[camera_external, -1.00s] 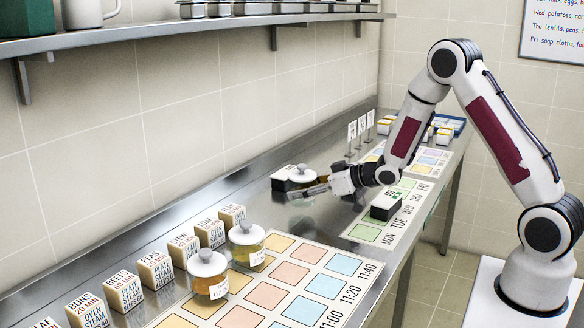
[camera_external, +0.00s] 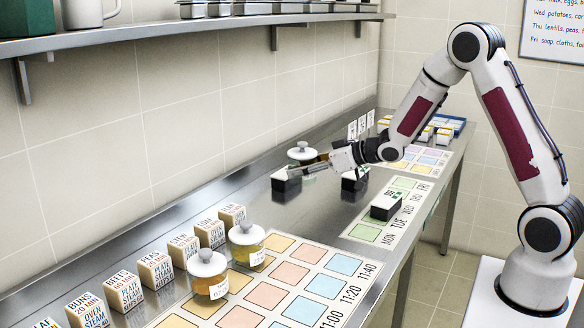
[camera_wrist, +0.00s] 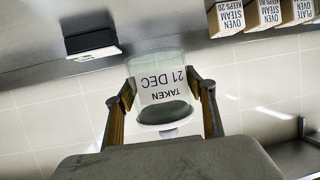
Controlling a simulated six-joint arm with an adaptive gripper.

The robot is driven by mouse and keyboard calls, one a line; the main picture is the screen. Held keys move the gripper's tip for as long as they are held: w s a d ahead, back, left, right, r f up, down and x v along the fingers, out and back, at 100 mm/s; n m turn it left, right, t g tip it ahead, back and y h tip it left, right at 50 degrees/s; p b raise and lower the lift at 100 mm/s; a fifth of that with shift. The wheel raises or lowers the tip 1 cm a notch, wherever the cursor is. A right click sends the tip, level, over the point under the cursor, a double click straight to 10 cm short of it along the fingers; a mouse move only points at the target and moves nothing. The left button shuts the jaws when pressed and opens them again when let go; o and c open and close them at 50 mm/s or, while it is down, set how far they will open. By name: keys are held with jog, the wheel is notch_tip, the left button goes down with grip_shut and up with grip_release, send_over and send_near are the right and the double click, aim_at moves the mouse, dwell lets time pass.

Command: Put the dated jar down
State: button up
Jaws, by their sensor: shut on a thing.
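The dated jar, a clear glass jar with a label reading "TAKEN 21 DEC" (camera_wrist: 160,90), is between the fingers of my gripper (camera_wrist: 163,98) in the wrist view. In the external view my gripper (camera_external: 310,171) is shut on the jar (camera_external: 302,153), whose pale knobbed lid shows behind the fingers. The jar looks upright. Its lower part is hidden by my gripper and a black-and-white block (camera_external: 286,184), so I cannot tell whether it touches the steel counter (camera_external: 325,215).
More black-and-white blocks stand at right (camera_external: 354,181) and on the day-marked mat (camera_external: 386,207). Two lidded jars (camera_external: 208,275) (camera_external: 246,245) stand on the timed mat (camera_external: 267,295) in front. Labelled boxes (camera_external: 155,270) line the wall. Bare counter lies between the mats.

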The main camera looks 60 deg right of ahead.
jog(key=shift+w+a+r, duration=0.1)
jog(key=shift+a, duration=0.05)
jog(key=shift+a, duration=0.35)
jog(key=s+a+n+y, duration=0.1)
jog(key=s+a, duration=0.1)
jog(key=a, duration=1.3)
jog(key=shift+s+r, duration=0.15)
jog(key=shift+f, duration=2.95)
jog(key=shift+f, duration=2.1)
